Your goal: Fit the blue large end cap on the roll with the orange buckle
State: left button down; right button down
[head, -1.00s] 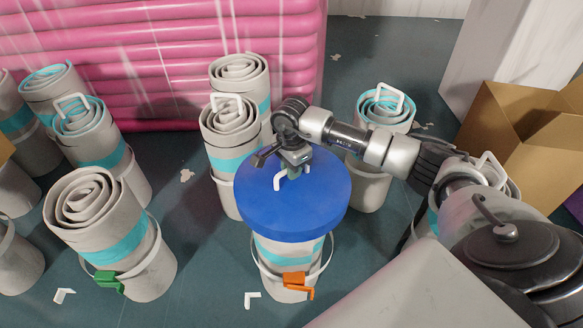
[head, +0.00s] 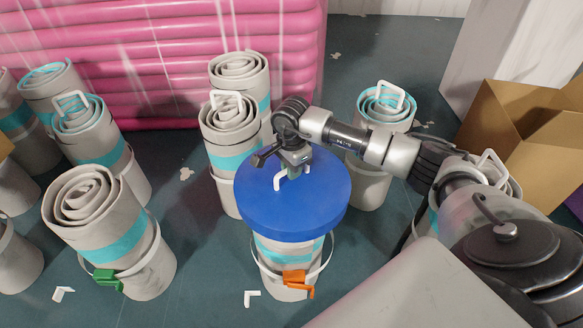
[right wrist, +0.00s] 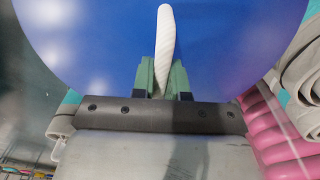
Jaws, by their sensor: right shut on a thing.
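The blue large end cap (head: 310,211) is a round disc with a white handle (head: 279,181) on top. It sits over the top of the grey roll with the orange buckle (head: 297,279); the roll's top is hidden under it. I cannot tell whether it is fully seated. My right gripper (head: 293,168) is shut on the cap's white handle. In the right wrist view, its green fingers (right wrist: 163,80) close around the handle and the blue disc fills the upper part. My left gripper is not in view.
A roll with a green buckle (head: 107,281) stands at left. Several more grey rolls stand behind, including two just behind the cap (head: 230,130). A pink inflatable wall (head: 170,60) is at the back. An open cardboard box (head: 525,140) is at right. White hooks lie on the floor (head: 251,298).

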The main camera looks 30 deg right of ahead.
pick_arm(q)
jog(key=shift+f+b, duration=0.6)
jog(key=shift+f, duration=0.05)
pick_arm(e)
jog(key=shift+f, duration=0.8)
jog(key=c, duration=1.1)
grip_release()
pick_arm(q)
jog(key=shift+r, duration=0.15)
pick_arm(e)
jog(key=shift+o, duration=0.2)
jog(key=shift+r, duration=0.15)
jog(key=shift+r+p, duration=1)
jog(key=shift+r, duration=0.6)
jog(key=shift+r+p, duration=0.35)
jog(key=shift+p, duration=0.1)
jog(key=shift+r+p, duration=0.5)
jog(key=shift+r, duration=0.2)
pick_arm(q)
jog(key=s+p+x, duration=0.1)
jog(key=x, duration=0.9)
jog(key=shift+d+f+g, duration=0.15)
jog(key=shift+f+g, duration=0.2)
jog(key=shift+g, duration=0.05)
pick_arm(e)
jog(key=shift+r, duration=0.75)
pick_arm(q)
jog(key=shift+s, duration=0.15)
pick_arm(e)
jog(key=shift+a, duration=0.1)
